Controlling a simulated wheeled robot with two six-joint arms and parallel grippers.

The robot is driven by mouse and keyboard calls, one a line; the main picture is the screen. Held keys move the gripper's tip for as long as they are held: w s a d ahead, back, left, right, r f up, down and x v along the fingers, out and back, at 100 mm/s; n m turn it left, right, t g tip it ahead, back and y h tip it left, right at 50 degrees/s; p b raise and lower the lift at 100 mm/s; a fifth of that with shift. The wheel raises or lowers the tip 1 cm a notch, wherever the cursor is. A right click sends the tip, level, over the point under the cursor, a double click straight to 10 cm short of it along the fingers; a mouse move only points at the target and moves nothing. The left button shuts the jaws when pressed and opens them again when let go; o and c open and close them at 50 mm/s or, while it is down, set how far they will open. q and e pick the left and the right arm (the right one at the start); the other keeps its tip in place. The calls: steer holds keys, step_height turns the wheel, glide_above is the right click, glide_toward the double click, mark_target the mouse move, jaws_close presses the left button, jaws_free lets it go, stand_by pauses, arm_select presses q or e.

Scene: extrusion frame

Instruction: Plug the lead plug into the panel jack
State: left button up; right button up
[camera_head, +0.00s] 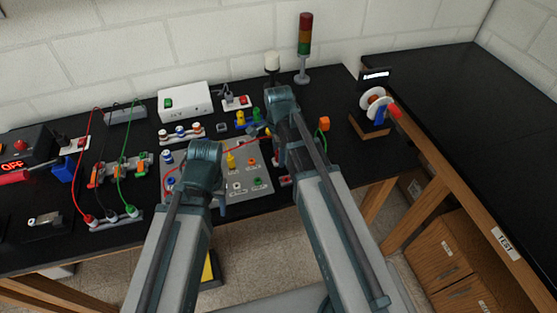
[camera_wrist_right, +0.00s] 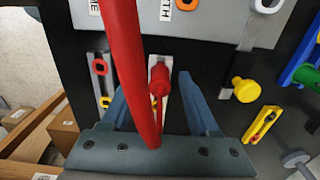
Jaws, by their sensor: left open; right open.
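In the right wrist view, the red lead plug (camera_wrist_right: 160,76) lies in a pale holder between the two fingers of my right gripper (camera_wrist_right: 152,88). My right gripper is open, with a gap on both sides of the plug. A thick red lead (camera_wrist_right: 122,50) passes close to that camera. In the head view, the grey jack panel (camera_head: 246,187) stands left of my right arm, with several coloured jacks, and the red lead (camera_head: 240,147) arcs over it. My left gripper (camera_head: 222,208) is open at the panel's front; its fingers are mostly hidden by its arm.
A white box (camera_head: 185,102) and a signal tower (camera_head: 305,50) stand at the back. A red cable (camera_head: 79,160) and a green cable (camera_head: 122,165) loop at the left. A white-reeled device (camera_head: 374,108) stands at the right. The bench is crowded around the panel.

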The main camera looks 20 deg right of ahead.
stand_by(0.9)
jaws_close()
arm_select(q)
steer(key=shift+r, duration=0.2)
arm_select(e)
steer(key=shift+r, duration=0.2)
stand_by(1.1)
steer(key=shift+r+p, duration=2.9)
steer(key=shift+p, duration=0.2)
arm_select(q)
step_height(320, 180, up, 6)
steer(key=shift+f, duration=0.2)
arm_select(e)
steer(key=shift+f, duration=0.1)
